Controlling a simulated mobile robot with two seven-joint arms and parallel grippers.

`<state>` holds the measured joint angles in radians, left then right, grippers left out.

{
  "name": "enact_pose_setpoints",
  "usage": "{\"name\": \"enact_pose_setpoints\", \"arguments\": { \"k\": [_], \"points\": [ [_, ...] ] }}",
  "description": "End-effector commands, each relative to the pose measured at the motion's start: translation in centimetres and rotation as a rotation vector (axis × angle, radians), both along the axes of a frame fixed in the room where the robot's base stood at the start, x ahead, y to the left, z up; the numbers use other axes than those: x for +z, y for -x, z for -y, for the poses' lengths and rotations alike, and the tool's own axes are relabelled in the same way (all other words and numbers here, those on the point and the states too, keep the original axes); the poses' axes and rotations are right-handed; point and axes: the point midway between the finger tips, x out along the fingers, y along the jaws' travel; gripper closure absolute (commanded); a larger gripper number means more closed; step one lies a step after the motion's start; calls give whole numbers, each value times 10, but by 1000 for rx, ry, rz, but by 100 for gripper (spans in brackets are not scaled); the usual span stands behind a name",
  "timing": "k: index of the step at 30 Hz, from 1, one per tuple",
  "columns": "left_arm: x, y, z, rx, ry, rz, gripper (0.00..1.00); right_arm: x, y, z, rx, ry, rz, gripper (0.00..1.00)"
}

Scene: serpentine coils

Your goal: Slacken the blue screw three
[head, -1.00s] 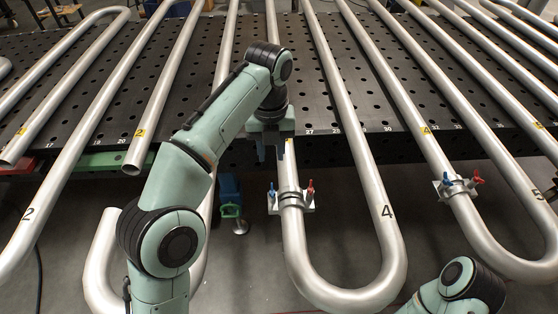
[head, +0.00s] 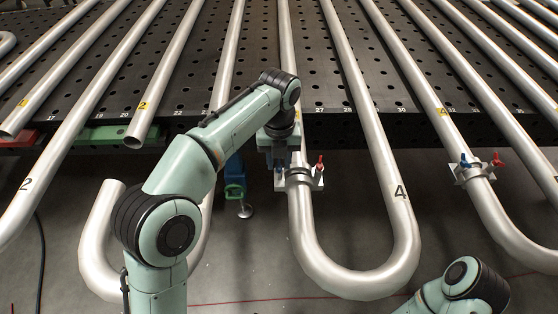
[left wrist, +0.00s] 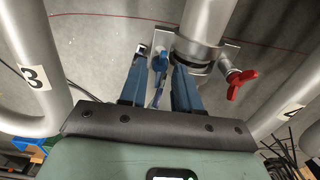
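The clamp (head: 299,178) sits around the left leg of the pipe bend marked 4. Its red screw (head: 320,166) shows on the right. Its blue screw is hidden behind my left gripper (head: 279,165) in the head view. In the left wrist view the blue screw (left wrist: 160,62) shows between the two blue fingers of my left gripper (left wrist: 158,75), near their tips. The fingers stand apart, with room around the screw, and do not appear pressed on it. The red screw (left wrist: 240,83) is right of them. My right gripper is not in view.
A second clamp (head: 474,174) with blue and red screws sits on a pipe further right. Several silver pipes lie across the black perforated table (head: 190,90). A pipe marked 3 (left wrist: 35,78) passes left of the gripper in the wrist view.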

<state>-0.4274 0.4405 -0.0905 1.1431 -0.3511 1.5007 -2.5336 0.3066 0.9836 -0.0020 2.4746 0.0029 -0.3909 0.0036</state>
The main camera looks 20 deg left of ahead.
Motion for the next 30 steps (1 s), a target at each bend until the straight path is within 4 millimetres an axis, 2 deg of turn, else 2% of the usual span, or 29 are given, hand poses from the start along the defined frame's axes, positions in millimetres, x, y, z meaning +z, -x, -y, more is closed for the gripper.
{"name": "enact_pose_setpoints", "arguments": {
  "k": [8,9,11,22,30],
  "points": [
    [-1,0,0,0,0,0,68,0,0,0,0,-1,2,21],
    [-1,0,0,0,0,0,81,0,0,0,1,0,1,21],
    [-1,0,0,0,0,0,100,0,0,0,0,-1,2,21],
    [-1,0,0,18,0,-2,100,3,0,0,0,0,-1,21],
    [2,0,0,146,-1,-3,100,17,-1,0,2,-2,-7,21]
  ]
}}
